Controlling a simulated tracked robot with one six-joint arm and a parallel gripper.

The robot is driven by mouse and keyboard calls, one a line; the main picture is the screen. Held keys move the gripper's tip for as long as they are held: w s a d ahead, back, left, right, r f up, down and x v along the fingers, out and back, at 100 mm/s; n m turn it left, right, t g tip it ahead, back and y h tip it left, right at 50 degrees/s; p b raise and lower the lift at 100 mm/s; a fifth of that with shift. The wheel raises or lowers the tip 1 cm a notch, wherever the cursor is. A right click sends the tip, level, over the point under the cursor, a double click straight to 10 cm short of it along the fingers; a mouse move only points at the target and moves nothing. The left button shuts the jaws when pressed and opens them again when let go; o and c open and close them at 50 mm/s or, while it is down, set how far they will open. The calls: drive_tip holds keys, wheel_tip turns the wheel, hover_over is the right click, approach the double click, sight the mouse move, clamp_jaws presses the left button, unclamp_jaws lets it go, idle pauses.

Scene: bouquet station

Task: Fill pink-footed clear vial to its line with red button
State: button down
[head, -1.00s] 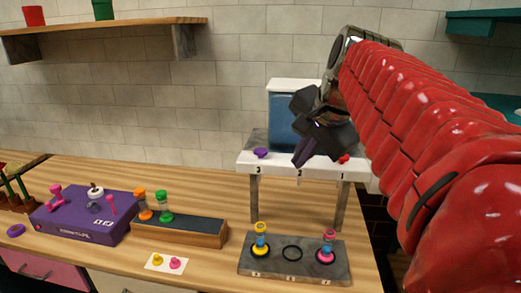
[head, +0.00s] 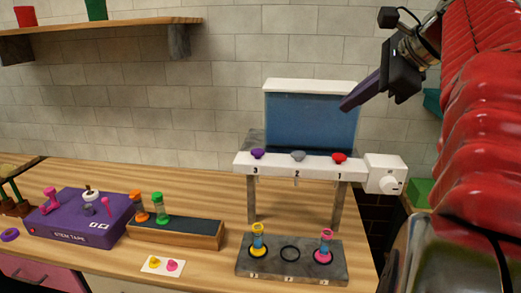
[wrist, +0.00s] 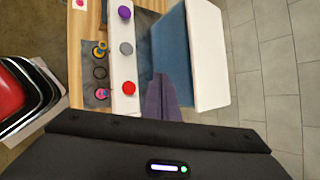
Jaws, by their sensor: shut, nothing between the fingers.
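The pink-footed clear vial (head: 324,248) stands upright in the right ring of the grey slab, below the dispenser; it also shows in the wrist view (wrist: 101,94). Bluish colour shows in its body, but its line and liquid level are too small to read. The red button (head: 339,158) is on the dispenser's white front ledge above the number 1; the wrist view shows it too (wrist: 128,88). My gripper (head: 345,105) is shut and empty, in the air above and apart from the red button, overlapping the blue tank's right edge in the head view.
A grey button (head: 298,155) and a purple button (head: 257,153) share the ledge. A white box with a knob (head: 385,174) adjoins its right end. A yellow-footed vial (head: 258,243) stands in the left ring; the middle ring is empty. A purple box (head: 80,218) is at left.

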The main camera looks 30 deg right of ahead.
sight(344, 158)
drive_tip(key=shift+f, duration=0.1)
drive_tip(key=shift+f, duration=4.3)
drive_tip(key=shift+f, duration=0.95)
drive_tip(key=shift+r, duration=1)
drive_tip(key=shift+r, duration=0.1)
drive_tip(key=shift+r, duration=2.4)
